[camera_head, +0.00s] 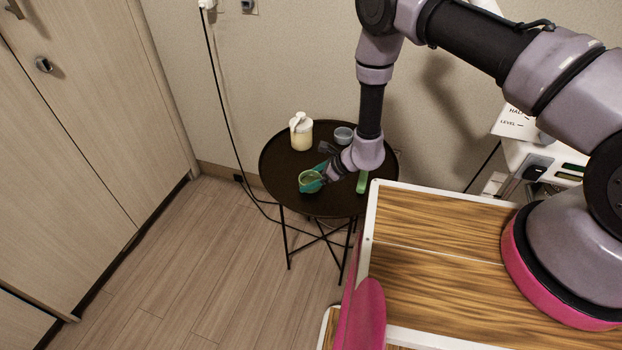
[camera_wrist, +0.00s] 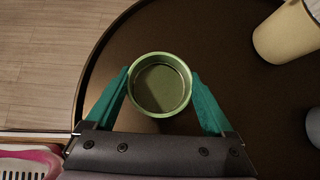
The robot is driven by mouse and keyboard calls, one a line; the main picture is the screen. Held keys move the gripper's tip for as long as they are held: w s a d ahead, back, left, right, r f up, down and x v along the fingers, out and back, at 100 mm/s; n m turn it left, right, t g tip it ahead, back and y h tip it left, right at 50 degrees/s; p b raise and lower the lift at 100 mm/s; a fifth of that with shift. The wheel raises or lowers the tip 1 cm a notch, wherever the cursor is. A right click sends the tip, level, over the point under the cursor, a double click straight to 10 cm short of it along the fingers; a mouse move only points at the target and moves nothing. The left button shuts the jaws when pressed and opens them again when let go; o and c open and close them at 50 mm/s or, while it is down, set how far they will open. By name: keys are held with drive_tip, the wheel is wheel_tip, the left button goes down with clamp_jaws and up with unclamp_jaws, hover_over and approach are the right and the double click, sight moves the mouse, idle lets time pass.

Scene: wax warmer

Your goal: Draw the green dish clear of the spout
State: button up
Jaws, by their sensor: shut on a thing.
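The green dish (camera_head: 311,181) is a small round open cup near the front left of the dark round table (camera_head: 285,196). In the wrist view the green dish (camera_wrist: 160,85) sits between the teal fingers of my gripper (camera_wrist: 160,92), one on each side. My gripper (camera_head: 318,177) is shut on the dish. The inside of the dish looks empty. Whether the dish touches the table top or is held just above it I cannot tell. A cream-coloured warmer (camera_head: 301,132) stands at the back left of the table, apart from the dish. I cannot make out a spout clearly.
A grey-blue cup (camera_head: 343,135) stands at the back of the table. A green object (camera_head: 362,182) lies at the right, partly behind my wrist. A black cord (camera_head: 224,120) hangs down the wall left of the table. The front left table top is clear.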

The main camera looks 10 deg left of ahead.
drive_tip(key=shift+f, duration=0.55)
drive_tip(key=o, duration=1.4)
drive_tip(key=shift+c, duration=0.2)
drive_tip(key=shift+d+r, duration=0.1)
